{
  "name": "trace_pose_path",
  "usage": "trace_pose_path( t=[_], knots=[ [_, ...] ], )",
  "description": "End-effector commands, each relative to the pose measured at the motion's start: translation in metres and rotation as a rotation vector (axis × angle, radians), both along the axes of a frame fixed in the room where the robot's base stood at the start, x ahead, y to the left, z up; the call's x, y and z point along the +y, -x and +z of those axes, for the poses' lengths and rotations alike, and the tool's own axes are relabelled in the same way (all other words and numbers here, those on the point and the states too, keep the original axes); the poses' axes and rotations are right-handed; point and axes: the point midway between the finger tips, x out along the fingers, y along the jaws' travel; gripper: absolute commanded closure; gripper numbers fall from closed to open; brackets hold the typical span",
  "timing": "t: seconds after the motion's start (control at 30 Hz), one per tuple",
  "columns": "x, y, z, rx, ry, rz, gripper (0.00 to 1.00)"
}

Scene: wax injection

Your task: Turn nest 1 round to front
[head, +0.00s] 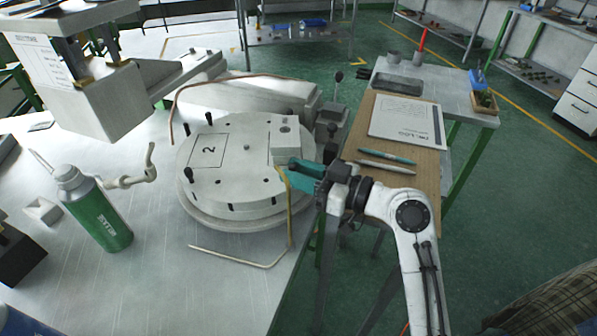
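A round pale turntable (230,195) sits on the metal bench. Its top has a square outline marked "2" (208,151) on the left side, facing left in the picture. Several short black posts stand around its rim, one at the upper left (209,118) and one at the left (188,174). My gripper (287,168), with teal fingers, reaches in from the right at the turntable's right edge. Whether its fingers are open, shut or touching a post cannot be seen.
A green-and-white bottle (100,215) stands left on the bench. A grey press head (92,98) overhangs at upper left. A bent brass-coloured rod (237,258) runs along the turntable's front and right. A wooden board (408,180) with paper and pens lies to the right.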

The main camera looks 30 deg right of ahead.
Motion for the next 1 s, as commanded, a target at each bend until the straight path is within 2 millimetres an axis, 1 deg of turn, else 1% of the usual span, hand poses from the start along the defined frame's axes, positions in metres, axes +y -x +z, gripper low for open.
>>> trace_pose_path(
  t=[0.13, 0.23, 0.6, 0.7, 0.83, 1.0],
  knots=[
    [-0.002, 0.003, -0.001, 0.001, -0.001, -0.001, 0.73],
    [-0.009, 0.013, -0.002, 0.001, -0.001, -0.003, 0.73],
    [-0.043, 0.071, -0.002, 0.001, 0.001, -0.003, 0.73],
    [-0.050, 0.082, -0.002, 0.000, 0.000, -0.003, 0.73],
    [-0.055, 0.090, -0.001, 0.000, 0.000, -0.001, 0.73],
    [-0.056, 0.093, 0.000, 0.000, 0.000, 0.000, 0.73]
  ],
)
